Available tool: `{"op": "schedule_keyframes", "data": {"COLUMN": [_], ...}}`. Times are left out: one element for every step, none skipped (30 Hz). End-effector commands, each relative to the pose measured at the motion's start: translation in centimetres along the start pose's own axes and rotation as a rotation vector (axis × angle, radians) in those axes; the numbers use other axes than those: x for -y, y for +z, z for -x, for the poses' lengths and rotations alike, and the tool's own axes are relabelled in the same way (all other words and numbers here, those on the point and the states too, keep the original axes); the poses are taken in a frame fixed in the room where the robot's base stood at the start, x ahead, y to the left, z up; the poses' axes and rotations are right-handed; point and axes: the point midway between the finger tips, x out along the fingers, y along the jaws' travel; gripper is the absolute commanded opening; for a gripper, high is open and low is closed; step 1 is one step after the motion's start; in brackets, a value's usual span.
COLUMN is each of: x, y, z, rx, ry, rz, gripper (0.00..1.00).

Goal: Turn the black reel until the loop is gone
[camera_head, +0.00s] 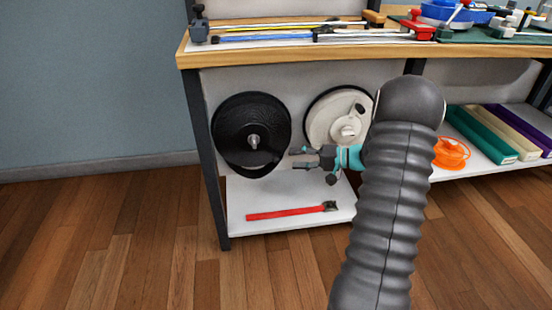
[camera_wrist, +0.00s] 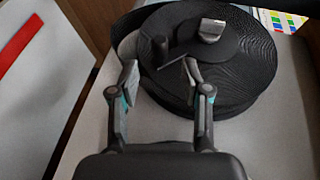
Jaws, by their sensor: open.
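The black reel (camera_head: 240,118) is mounted upright on the grey back panel under the bench, with a metal hub (camera_head: 253,142) at its centre. In the wrist view the reel (camera_wrist: 250,75) fills the upper middle, with its hub (camera_wrist: 212,30) and a dark peg (camera_wrist: 160,48) on its face. A slack black strap loop (camera_wrist: 127,22) bulges away from the reel's edge there; in the head view it seems to hang at the lower rim. My gripper (camera_head: 297,158) is at the reel's lower right. In the wrist view my gripper (camera_wrist: 162,75) is open, its fingers apart below the peg, apparently empty.
A white reel (camera_head: 325,112) hangs just right of the black one, partly behind my arm. A red tool (camera_head: 285,213) lies on the lower shelf. A bench leg (camera_head: 208,165) stands to the left. An orange spool (camera_head: 452,153) and coloured long boxes (camera_head: 480,135) sit further right.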

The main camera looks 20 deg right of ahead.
Motion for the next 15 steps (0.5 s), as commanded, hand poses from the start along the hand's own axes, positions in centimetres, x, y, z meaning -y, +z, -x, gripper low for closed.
{"op": "schedule_keyframes", "data": {"x": [0.1,0.1,0.0,0.0,0.0,0.1,0.1,0.1,0.1,0.1,0.1,0.1,0.1,0.1,0.1], "y": [0.1,0.1,0.1,0.1,0.1,0.1,0.1,0.1,0.0,0.0,0.0,0.0,0.0,0.0,0.0], "z": [-1.1,-1.7,-2.4,-3.0,-3.5,-4.1,-4.6,-5.0,-5.5,-5.8,-6.2,-6.5,-6.7,-6.9,-7.1], "rx": [0.004,0.003,0.004,0.004,0.003,0.004,0.004,0.002,0.001,0.002,0.002,0.002,0.001,0.000,0.000], "ry": [-0.001,-0.002,0.000,-0.001,-0.001,-0.001,-0.001,-0.001,-0.001,-0.001,-0.001,-0.001,-0.001,-0.002,-0.002], "rz": [-0.001,-0.001,-0.002,-0.002,-0.002,-0.001,-0.001,-0.001,-0.001,0.000,0.000,0.000,0.000,0.000,-0.001], "gripper": [0.47,0.47,0.47,0.47,0.47,0.47,0.47,0.47,0.47,0.47,0.47,0.47,0.47,0.47,0.47]}}
